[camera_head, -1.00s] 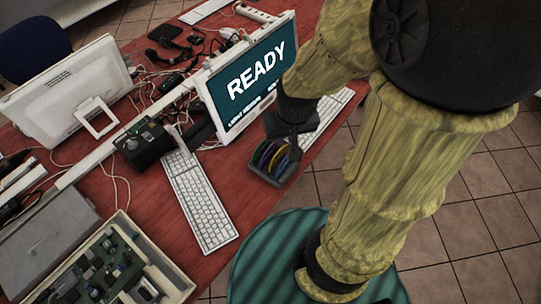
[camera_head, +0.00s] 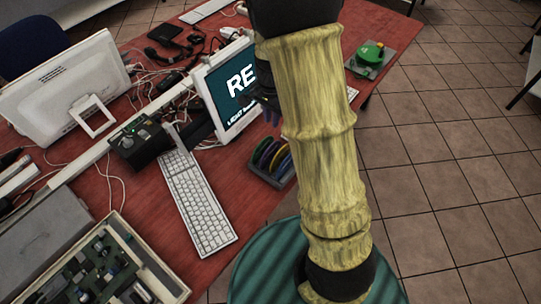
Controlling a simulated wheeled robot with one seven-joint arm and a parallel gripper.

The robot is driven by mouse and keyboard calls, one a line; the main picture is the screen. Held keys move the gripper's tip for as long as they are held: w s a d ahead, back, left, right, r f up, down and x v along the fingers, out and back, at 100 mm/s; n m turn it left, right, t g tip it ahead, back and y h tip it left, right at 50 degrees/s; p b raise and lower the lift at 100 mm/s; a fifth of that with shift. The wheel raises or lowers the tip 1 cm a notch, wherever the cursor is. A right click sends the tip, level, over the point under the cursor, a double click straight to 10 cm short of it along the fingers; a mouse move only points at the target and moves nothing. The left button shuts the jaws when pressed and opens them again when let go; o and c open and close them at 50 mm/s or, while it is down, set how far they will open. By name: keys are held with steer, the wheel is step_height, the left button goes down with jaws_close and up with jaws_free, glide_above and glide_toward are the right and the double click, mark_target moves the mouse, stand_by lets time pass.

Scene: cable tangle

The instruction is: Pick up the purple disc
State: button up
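The discs stand on edge side by side in a dark rack (camera_head: 262,177) at the right edge of the red table. A purple disc (camera_head: 269,154) shows between a green disc (camera_head: 260,150) and a yellow disc (camera_head: 282,161). My gripper (camera_head: 269,111) is above and behind the rack, in front of the monitor, and apart from the discs. It is small, dark and partly hidden by my arm, so I cannot tell whether its fingers are open or shut. My arm also covers the space just right of the rack.
A monitor (camera_head: 225,85) stands behind the rack. A white keyboard (camera_head: 197,205) lies to its left, with an open box of circuit boards (camera_head: 100,270) at lower left. A grey tray with a green object (camera_head: 370,54) sits at the far table corner. Tiled floor lies to the right.

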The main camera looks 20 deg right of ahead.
glide_above(271, 151)
step_height(271, 151, down, 11)
steer(key=shift+f+p, duration=0.45)
steer(key=shift+f, duration=0.2)
steer(key=shift+w+f+p, duration=0.15)
steer(key=shift+f+p, duration=0.55)
steer(key=shift+f, duration=1.9)
steer(key=shift+c, duration=0.5)
jaws_close()
